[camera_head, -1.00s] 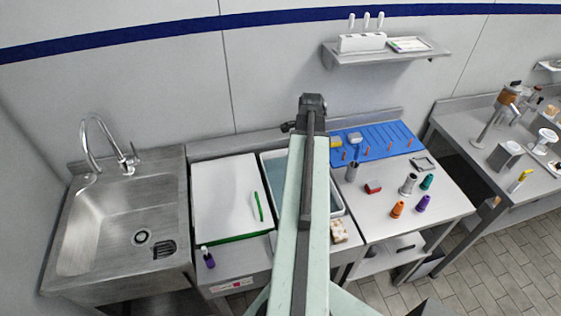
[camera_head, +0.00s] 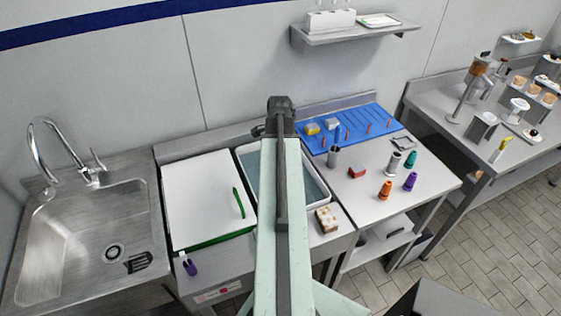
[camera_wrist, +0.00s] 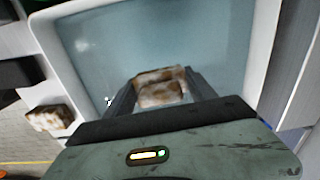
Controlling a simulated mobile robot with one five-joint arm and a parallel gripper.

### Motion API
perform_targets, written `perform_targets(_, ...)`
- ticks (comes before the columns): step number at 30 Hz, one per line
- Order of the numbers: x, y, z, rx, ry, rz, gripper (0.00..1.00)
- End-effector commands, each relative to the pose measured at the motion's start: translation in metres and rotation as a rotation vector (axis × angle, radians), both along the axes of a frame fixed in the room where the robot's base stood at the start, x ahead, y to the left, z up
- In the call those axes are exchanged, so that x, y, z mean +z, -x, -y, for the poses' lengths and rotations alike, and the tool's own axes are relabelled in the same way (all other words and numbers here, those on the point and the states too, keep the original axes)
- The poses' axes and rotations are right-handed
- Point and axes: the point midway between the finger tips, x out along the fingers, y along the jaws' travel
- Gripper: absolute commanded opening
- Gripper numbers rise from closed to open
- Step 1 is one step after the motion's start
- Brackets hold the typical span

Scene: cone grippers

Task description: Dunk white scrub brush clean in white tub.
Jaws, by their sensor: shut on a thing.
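The scrub brush (camera_wrist: 160,88) is a white block with brown stains, seen in the wrist view. My gripper (camera_wrist: 162,97) is shut on it, one finger on each side. The brush is over or in the white tub (camera_wrist: 272,75), inside its rim; I cannot tell whether it touches the water. The tub (camera_head: 246,168) holds grey-blue water and stands on the counter in the head view, partly hidden behind my arm. My gripper and the brush are hidden there.
A similar brown-and-white block (camera_head: 326,219) lies on the counter by the tub's front right corner.

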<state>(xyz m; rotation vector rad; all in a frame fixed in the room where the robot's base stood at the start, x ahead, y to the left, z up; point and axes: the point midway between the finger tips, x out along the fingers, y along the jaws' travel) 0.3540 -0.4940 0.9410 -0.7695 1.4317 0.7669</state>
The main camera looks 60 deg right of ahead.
Motion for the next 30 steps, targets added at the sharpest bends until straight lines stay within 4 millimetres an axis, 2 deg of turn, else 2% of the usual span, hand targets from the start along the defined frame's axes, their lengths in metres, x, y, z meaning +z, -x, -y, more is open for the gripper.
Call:
perform_targets(1, -0.013, 0.0, 0.0, 0.0, 0.0, 0.0, 0.25)
perform_targets(21, -0.09, -0.001, -0.001, 0.002, 0.0, 0.0, 0.25)
perform_targets(25, -0.101, -0.001, -0.001, 0.002, 0.0, 0.0, 0.25)
perform_targets(30, -0.104, -0.001, -0.001, 0.003, 0.0, 0.0, 0.25)
